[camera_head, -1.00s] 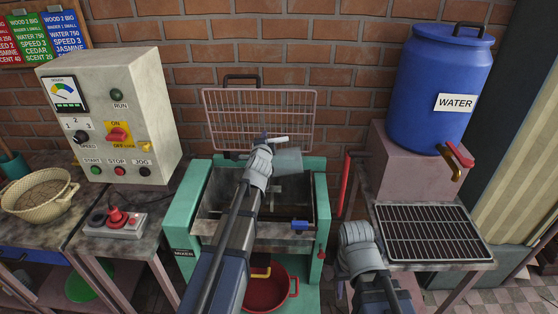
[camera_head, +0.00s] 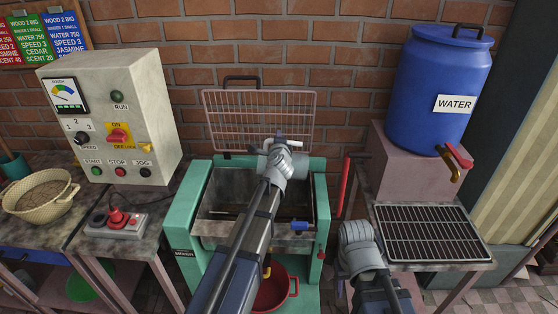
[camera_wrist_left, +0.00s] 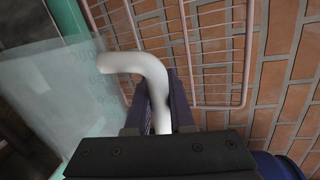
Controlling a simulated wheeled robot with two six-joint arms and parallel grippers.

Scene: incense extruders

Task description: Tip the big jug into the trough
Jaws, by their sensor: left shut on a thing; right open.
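The big jug (camera_wrist_left: 60,100) is a translucent pale vessel with a white handle (camera_wrist_left: 155,75). My left gripper (camera_head: 280,143) is shut on the handle. In the left wrist view the jug's body lies left of the fingers (camera_wrist_left: 160,100). In the head view my wrist mostly hides the jug, so its tilt and contents cannot be told. The grey metal trough (camera_head: 225,188) sits in the green mixer frame, below and in front of my left gripper. My right gripper (camera_head: 357,238) is open and low, right of the mixer; its fingers are hard to make out.
A raised pink wire grid (camera_head: 235,110) stands behind the trough. A control box (camera_head: 110,120) is at the left. A blue water barrel (camera_head: 440,90) stands on a pink block at the right, above a black rack (camera_head: 430,233). A red pot (camera_head: 275,290) sits under the trough.

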